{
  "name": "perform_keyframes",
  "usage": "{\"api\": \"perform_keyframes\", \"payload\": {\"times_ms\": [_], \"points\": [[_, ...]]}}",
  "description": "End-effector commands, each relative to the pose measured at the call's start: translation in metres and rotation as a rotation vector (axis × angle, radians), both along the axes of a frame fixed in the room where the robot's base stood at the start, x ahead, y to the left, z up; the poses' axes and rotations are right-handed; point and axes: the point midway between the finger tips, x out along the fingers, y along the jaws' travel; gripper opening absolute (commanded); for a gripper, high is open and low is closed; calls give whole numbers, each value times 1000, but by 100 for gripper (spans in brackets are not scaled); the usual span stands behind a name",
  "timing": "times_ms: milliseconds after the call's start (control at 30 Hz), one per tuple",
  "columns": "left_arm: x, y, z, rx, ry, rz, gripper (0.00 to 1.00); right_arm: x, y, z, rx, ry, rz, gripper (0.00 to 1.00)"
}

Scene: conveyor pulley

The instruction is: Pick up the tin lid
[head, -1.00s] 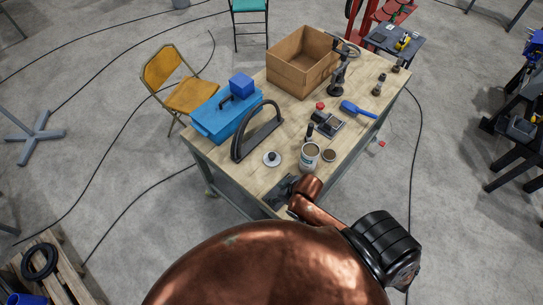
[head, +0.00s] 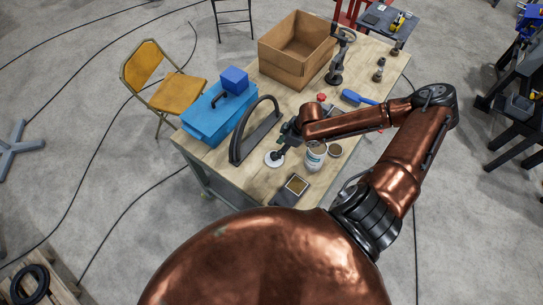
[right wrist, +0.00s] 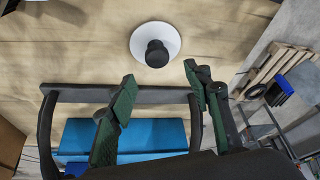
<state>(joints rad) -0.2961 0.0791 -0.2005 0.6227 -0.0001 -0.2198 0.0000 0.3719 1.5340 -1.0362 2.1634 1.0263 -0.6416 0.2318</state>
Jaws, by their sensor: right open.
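A white round lid with a black knob (head: 272,161) lies flat on the workbench, left of a white labelled tin (head: 313,160); I take it to be the tin lid. My right gripper (head: 281,151) is just above and beside the lid, partly covering it. In the right wrist view the lid (right wrist: 170,37) lies knob towards the camera, beyond the spread green fingertips of my right gripper (right wrist: 160,83). Nothing is between the fingers, and they appear apart from the lid. My left gripper is out of view.
A black arched frame (head: 238,146) and a blue toolbox (head: 205,118) stand left of the lid. A small round container (head: 335,151) sits right of the tin. A dark tray (head: 296,186) lies in front. A cardboard box (head: 283,65) stands at the back of the workbench (head: 245,185).

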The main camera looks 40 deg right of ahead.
Motion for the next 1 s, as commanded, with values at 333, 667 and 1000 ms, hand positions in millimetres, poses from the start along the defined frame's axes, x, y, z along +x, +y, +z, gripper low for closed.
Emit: {"api": "perform_keyframes", "payload": {"times_ms": [333,667,1000], "points": [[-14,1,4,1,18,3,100,7,4,-35,1,2,-10,46],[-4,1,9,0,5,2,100,19,12,-69,-2,0,-5,46],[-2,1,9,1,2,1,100,19,13,-70,-1,0,-4,37]]}}
